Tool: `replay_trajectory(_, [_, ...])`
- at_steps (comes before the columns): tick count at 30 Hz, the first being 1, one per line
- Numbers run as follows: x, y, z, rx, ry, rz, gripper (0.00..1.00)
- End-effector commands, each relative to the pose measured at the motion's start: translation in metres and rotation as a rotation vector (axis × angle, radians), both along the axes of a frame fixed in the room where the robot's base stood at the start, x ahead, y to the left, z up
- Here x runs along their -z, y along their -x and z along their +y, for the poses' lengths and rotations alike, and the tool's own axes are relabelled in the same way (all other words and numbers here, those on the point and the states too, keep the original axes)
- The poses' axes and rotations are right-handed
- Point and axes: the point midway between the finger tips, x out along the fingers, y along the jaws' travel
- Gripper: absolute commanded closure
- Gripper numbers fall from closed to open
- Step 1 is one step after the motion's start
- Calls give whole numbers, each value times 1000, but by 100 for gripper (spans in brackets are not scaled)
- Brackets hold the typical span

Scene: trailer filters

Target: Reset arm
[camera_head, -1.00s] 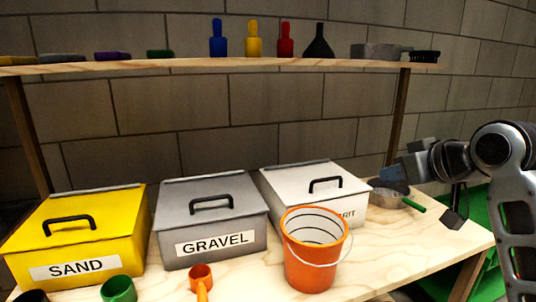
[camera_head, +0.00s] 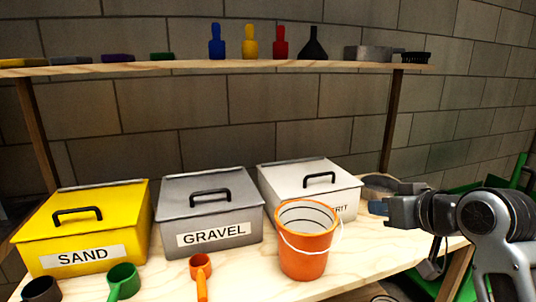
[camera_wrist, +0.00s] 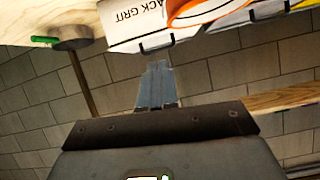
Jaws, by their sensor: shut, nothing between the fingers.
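My gripper (camera_head: 388,206) is at the right of the head view, over the right end of the workbench. Its fingers are shut and empty, pointing left toward the orange bucket (camera_head: 306,250) and apart from it. In the wrist view the closed fingers (camera_wrist: 157,85) show at the centre, against the block wall and the white box. My forearm hides part of the grey pan (camera_head: 380,185) behind it.
A yellow SAND box (camera_head: 82,262), a grey GRAVEL box (camera_head: 210,240) and a white grit box (camera_head: 335,200) line the bench (camera_head: 150,285). Scoops, including an orange one (camera_head: 201,268), lie in front. A shelf (camera_head: 200,66) with tools runs above.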

Motion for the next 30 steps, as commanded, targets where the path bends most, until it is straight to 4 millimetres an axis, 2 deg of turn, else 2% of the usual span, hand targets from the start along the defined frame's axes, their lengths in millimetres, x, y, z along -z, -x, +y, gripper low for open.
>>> replay_trajectory(5, [37, 24, 15, 38, -66, -14, 100])
replay_trajectory(9, [73, 56, 28, 89, -122, -34, 100])
replay_trajectory(14, [108, 101, 37, 155, -164, -55, 100])
replay_trajectory(22, [150, 191, 42, 259, -183, -82, 100])
replay_trajectory(30, [163, 292, 37, 330, -140, -112, 100])
